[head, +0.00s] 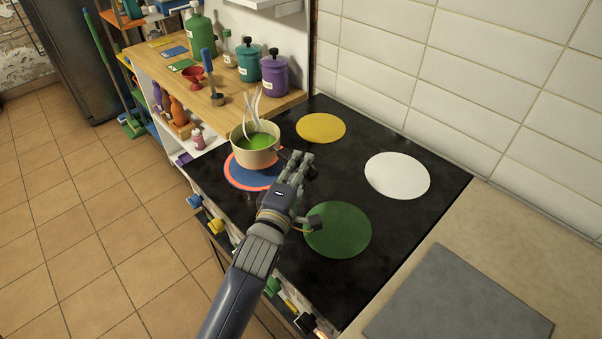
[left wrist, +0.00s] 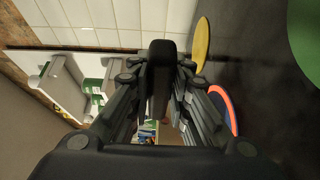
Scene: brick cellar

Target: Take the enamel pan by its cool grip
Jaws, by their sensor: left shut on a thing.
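The enamel pan (head: 262,158) is cream, with green contents and pale wisps of steam above it. It is upright over the blue disc (head: 240,178) with the orange-red rim; I cannot tell whether it touches it. My left gripper (head: 299,163) is just right of the pan, shut on its dark grip, which the fingers mostly hide in the head view. In the left wrist view, the dark grip (left wrist: 161,75) stands between the fingers of the gripper (left wrist: 158,100); the pan's bowl is hidden there. My right gripper is not in view.
The black hob also has a yellow disc (head: 320,128), a white disc (head: 397,176) and a green disc (head: 338,230), all bare. A wooden shelf top (head: 190,78) with jars and bottles adjoins at the left. A grey slab (head: 460,300) lies on the right counter. Tiled wall behind.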

